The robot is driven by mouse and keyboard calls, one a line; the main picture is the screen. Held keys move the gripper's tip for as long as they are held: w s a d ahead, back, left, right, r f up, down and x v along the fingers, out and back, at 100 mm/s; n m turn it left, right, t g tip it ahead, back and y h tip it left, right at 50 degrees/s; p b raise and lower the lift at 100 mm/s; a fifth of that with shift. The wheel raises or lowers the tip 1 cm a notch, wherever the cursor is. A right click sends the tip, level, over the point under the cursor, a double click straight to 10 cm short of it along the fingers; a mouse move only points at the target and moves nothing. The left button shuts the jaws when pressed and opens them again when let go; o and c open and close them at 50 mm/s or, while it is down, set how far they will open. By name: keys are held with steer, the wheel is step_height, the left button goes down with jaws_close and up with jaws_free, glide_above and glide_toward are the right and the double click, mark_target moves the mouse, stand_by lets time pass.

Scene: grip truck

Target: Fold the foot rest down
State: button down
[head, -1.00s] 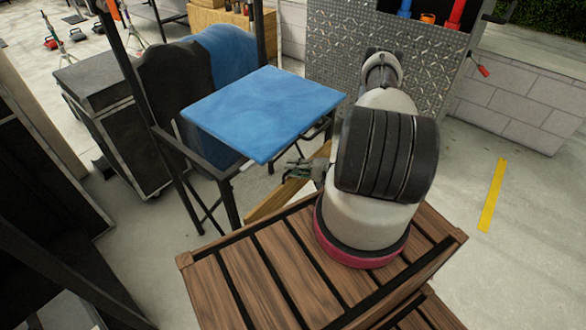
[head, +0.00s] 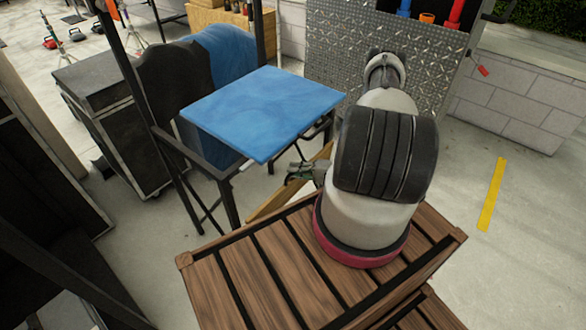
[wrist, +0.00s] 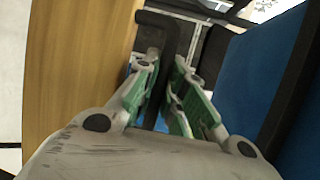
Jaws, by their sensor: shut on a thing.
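A light wooden board (head: 268,206), which looks like the foot rest, slants below the blue seat (head: 262,112) in the head view, partly hidden by my arm and gripper. In the wrist view the board (wrist: 78,75) fills the left side, seen close up. My gripper (head: 300,173) is low beside the board, under the seat's near right edge. In the wrist view my gripper (wrist: 163,85) has its green-lined fingers on both sides of a dark bar (wrist: 172,38) next to the board, shut on it. Where the bar joins the board is hidden.
The seat's black frame (head: 228,203) stands close to my gripper. My slatted wooden base is in the foreground. A diamond-plate panel (head: 330,48) stands behind my arm. A black case (head: 115,125) is at the left.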

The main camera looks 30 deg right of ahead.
steer(key=s+d+f, duration=0.2)
steer(key=s+f, duration=0.4)
steer(key=f, duration=0.1)
steer(key=s+d+f, duration=0.3)
steer(key=s+f, duration=0.4)
steer(key=f, duration=0.1)
steer(key=shift+s+f, duration=0.25)
steer(key=shift+f, duration=0.05)
stand_by(0.4)
steer(key=c, duration=1.8)
jaws_free()
steer(key=shift+o, duration=0.2)
steer(key=v, duration=1.2)
